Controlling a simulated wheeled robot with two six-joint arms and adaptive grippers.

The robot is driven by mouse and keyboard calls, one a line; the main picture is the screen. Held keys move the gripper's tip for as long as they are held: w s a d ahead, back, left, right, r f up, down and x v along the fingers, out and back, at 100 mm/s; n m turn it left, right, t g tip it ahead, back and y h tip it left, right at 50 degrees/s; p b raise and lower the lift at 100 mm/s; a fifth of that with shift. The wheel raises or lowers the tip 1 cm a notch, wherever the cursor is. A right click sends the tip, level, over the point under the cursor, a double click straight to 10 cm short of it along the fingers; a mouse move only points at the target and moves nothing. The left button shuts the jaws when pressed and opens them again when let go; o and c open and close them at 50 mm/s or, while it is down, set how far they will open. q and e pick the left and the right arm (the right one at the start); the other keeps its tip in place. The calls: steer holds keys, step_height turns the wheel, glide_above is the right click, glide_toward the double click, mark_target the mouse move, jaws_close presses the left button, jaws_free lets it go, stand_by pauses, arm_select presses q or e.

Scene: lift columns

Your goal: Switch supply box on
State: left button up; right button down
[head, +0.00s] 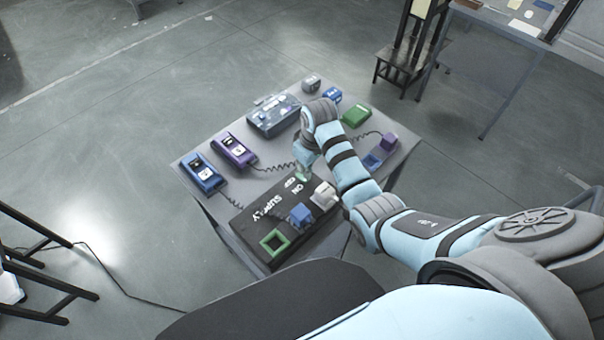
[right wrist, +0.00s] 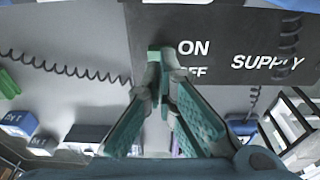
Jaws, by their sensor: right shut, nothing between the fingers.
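The supply box (head: 245,226) is a dark box at the near side of the grey table, with white SUPPLY, ON and OFF lettering. Its dark top also fills the upper part of the right wrist view (right wrist: 225,35). My right gripper (head: 303,174) is over the box's far end, beside the ON and OFF labels. In the right wrist view my right gripper (right wrist: 160,58) is shut and empty, its tips at a small green part, likely the switch (right wrist: 154,47). The tips hide most of that part, so its position and any contact are unclear. My left gripper is not in view.
A blue plug block (head: 301,215), a white block (head: 324,193) and a green square frame (head: 275,242) sit on the box. Blue (head: 202,174) and purple (head: 234,150) devices with coiled cords stand at left. A grey-blue case (head: 273,116) lies farther back.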

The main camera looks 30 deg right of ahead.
steer(key=shift+f+b, duration=0.5)
steer(key=shift+f, duration=0.55)
stand_by(0.7)
step_height(320, 180, up, 3)
steer(key=p, duration=0.3)
steer(key=shift+r, duration=0.25)
steer(key=shift+r+b, duration=0.4)
steer(key=shift+r, duration=1.35)
